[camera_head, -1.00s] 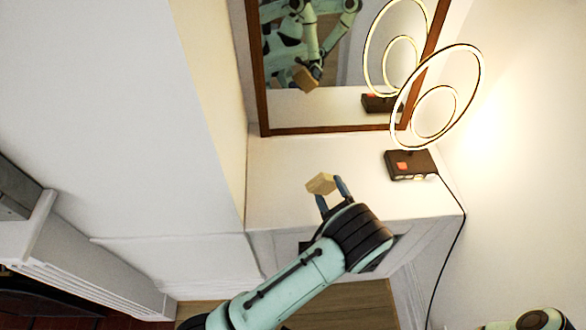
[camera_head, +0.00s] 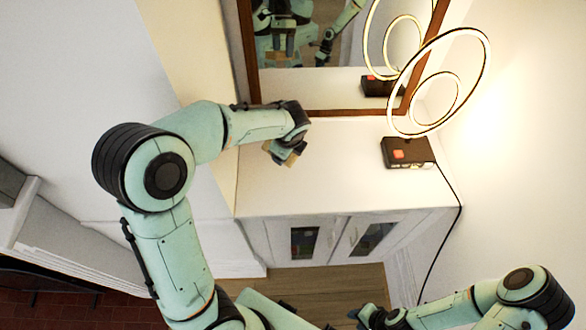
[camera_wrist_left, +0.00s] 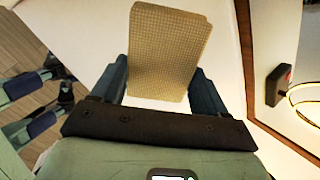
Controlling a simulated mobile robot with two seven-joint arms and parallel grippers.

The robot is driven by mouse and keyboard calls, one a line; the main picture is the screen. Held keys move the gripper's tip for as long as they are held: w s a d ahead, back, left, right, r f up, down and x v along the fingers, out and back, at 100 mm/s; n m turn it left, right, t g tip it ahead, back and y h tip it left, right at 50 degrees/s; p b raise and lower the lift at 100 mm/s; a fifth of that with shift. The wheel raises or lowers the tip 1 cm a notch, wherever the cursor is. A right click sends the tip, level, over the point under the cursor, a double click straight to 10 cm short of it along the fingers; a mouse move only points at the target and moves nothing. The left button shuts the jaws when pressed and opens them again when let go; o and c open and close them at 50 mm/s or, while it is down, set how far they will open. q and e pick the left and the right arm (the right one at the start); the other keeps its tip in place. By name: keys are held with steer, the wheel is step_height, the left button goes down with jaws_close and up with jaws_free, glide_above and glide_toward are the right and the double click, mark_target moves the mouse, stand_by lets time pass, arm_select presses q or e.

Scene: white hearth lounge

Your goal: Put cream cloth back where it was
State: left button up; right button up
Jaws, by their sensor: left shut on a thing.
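The cream cloth (camera_head: 291,158) shows as a small tan block with a woven face. My left gripper (camera_head: 276,150) is shut on it, over the left part of the white cabinet top (camera_head: 340,180). The left wrist view shows the cloth (camera_wrist_left: 168,50) between the two fingers (camera_wrist_left: 160,85), its far part sticking out beyond them. The arm partly hides the cloth in the head view, and I cannot tell whether it touches the top. My right gripper (camera_head: 358,316) is low in the head view, in front of the cabinet and away from the cloth; its jaw opening is unclear.
A lit ring lamp (camera_head: 408,153) on a dark base stands at the right of the cabinet top, with its cord (camera_head: 455,215) hanging down the right side. A brown-framed mirror (camera_head: 340,113) stands at the back. The middle of the top is clear.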

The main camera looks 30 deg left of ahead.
arm_select(q)
steer(key=r+m+g+h, duration=0.1)
steer(key=r+m, duration=0.1)
steer(key=w+d+r+m+g+h, duration=0.1)
steer(key=r+m, duration=0.1)
steer(key=r, duration=0.1)
steer(key=w+r+m+g, duration=0.1)
steer(key=r+m, duration=0.1)
steer(key=r, duration=0.1)
steer(key=shift+w+d+r+g+h, duration=0.1)
steer(key=shift+d+r+g+h, duration=0.1)
steer(key=shift+g+h, duration=0.15)
steer(key=shift+f, duration=0.4)
steer(key=b, duration=0.2)
glide_above(295, 173)
step_height(295, 173, down, 14)
steer(key=shift+r, duration=0.1)
step_height(295, 173, down, 5)
steer(key=shift+f, duration=0.1)
steer(key=o, duration=0.9)
steer(key=shift+o, duration=0.2)
arm_select(e)
steer(key=s+f, duration=0.2)
steer(key=f, duration=0.1)
steer(key=shift+s, duration=0.1)
